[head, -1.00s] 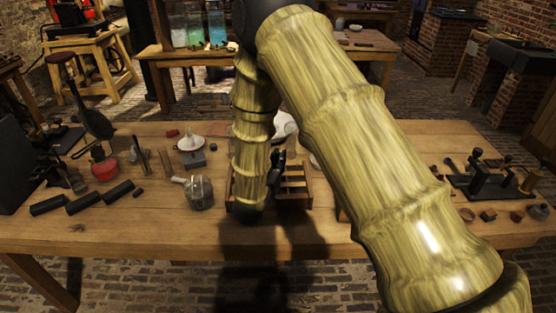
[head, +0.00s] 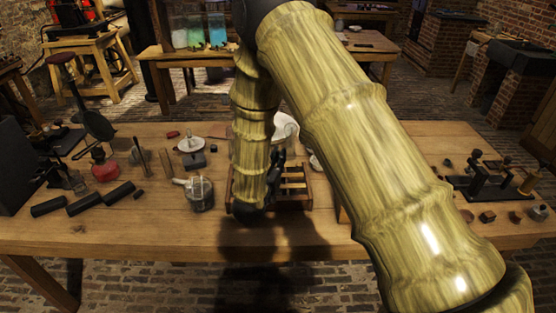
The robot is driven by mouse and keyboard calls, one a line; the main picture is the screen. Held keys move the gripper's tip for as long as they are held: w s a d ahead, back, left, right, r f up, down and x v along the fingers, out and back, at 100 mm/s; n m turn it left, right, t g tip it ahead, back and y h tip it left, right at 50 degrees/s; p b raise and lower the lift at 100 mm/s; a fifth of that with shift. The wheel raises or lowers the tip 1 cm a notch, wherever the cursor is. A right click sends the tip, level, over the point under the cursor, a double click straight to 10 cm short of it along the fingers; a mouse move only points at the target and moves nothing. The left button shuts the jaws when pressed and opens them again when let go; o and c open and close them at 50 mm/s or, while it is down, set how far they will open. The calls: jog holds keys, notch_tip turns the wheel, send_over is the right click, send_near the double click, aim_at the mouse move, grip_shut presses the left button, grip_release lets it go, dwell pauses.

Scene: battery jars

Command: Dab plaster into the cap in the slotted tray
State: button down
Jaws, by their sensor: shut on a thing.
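The slotted wooden tray (head: 307,186) sits mid-table, partly behind my arm, with dark gaps between its slats. The cap in it is hidden or too small to make out. My gripper (head: 279,158) is dark, points upward in the picture beside my forearm, and overlaps the tray's left part. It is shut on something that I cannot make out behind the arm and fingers. A white bowl (head: 287,126) shows just behind the gripper, partly covered by my arm. I cannot tell whether it holds plaster.
A glass jar (head: 200,194) stands left of the tray, with dark cylinders (head: 84,205) and a red flask (head: 104,168) farther left. A dark clamp-like fixture (head: 490,181) and small pieces stand at the right. The table front between them is mostly clear.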

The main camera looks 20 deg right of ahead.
jog(key=shift+r+p, duration=1.6)
jog(key=shift+r, duration=1.6)
